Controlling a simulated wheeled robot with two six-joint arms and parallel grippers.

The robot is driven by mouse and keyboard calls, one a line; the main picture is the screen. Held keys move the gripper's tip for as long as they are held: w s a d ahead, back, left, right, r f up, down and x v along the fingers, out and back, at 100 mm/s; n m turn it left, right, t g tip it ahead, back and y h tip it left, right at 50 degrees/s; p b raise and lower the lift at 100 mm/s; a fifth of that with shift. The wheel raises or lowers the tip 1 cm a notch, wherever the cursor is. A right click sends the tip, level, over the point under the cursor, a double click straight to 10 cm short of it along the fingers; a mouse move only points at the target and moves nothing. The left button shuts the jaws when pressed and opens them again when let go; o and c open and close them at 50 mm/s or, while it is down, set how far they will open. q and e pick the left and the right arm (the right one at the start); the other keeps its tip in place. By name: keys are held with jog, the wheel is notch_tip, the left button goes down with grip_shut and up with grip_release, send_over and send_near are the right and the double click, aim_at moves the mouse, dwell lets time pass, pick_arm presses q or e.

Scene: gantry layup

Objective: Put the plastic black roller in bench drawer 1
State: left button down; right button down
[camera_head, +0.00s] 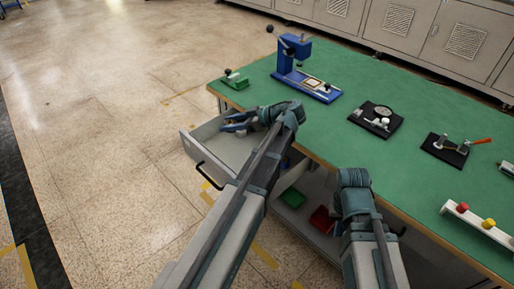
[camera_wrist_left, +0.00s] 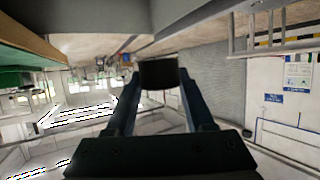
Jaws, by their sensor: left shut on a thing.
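My left gripper (camera_head: 232,124) is over the open bench drawer (camera_head: 203,158), which sticks out from the bench's left end. In the left wrist view, its two fingers (camera_wrist_left: 160,85) are shut on a dark, blocky thing, the black roller (camera_wrist_left: 159,73), held between the fingertips. In the head view the roller is hard to make out against the gripper. My right arm ends low at the bench's front edge; its gripper fingers are hidden behind its wrist.
The green bench top (camera_head: 330,135) carries a blue press (camera_head: 300,75), a dial gauge on a black plate (camera_head: 378,118) and a clamp fixture (camera_head: 450,148). Green (camera_head: 292,198) and red (camera_head: 322,218) bins sit lower, under the bench edge. Floor left of the drawer is clear.

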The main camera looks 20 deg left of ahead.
pick_arm(q)
jog(key=shift+f+b, duration=4.95)
jog(key=shift+f, duration=0.05)
jog(key=shift+f+b, duration=0.65)
jog(key=shift+c, duration=1.3)
grip_release()
